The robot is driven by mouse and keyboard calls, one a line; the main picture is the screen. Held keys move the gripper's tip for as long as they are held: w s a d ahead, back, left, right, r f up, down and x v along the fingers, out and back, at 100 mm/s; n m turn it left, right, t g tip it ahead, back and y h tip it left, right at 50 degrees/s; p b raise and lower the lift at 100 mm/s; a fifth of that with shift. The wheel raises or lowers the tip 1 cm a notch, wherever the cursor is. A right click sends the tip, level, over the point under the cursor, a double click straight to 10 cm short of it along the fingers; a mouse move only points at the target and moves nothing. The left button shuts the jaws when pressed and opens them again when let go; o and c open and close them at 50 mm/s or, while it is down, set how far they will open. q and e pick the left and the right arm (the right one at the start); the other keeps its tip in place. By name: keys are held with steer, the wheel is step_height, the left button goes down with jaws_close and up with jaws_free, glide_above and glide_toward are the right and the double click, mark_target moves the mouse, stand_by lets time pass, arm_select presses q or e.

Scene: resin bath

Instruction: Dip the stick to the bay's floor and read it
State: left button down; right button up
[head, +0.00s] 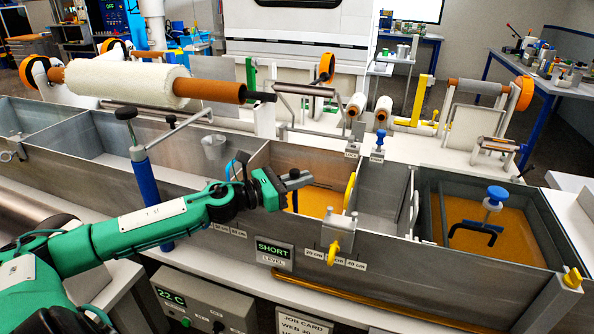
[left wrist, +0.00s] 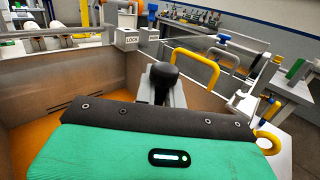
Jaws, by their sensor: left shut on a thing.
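My left gripper (head: 292,183) is over the near left part of the middle bay and is shut on the stick. In the left wrist view, the stick's black rounded top (left wrist: 163,82) stands up between the grey fingers. In the head view, only a short piece of the stick (head: 294,202) shows below the fingers, and its lower end cannot be made out. The middle bay (head: 305,160) holds orange resin (head: 318,202). A panel on the trough's front (head: 274,252) reads SHORT over LEVEL. My right gripper is not in view.
A yellow handle (head: 349,192) and a clamp with a yellow knob (head: 334,250) stand at the bay's right. A right-hand bay (head: 430,215) holds resin and a blue-knobbed piece (head: 495,196). A blue-handled post (head: 146,185) stands left.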

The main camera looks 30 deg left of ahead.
arm_select(q)
step_height(320, 180, down, 5)
steer(key=shift+s+r, duration=0.1)
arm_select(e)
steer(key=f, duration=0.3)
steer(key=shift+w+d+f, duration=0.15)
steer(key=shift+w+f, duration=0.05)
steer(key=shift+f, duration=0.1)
arm_select(q)
step_height(320, 180, up, 26)
steer(key=p, duration=2.1)
steer(key=shift+w+d, duration=0.25)
steer(key=shift+w, duration=0.1)
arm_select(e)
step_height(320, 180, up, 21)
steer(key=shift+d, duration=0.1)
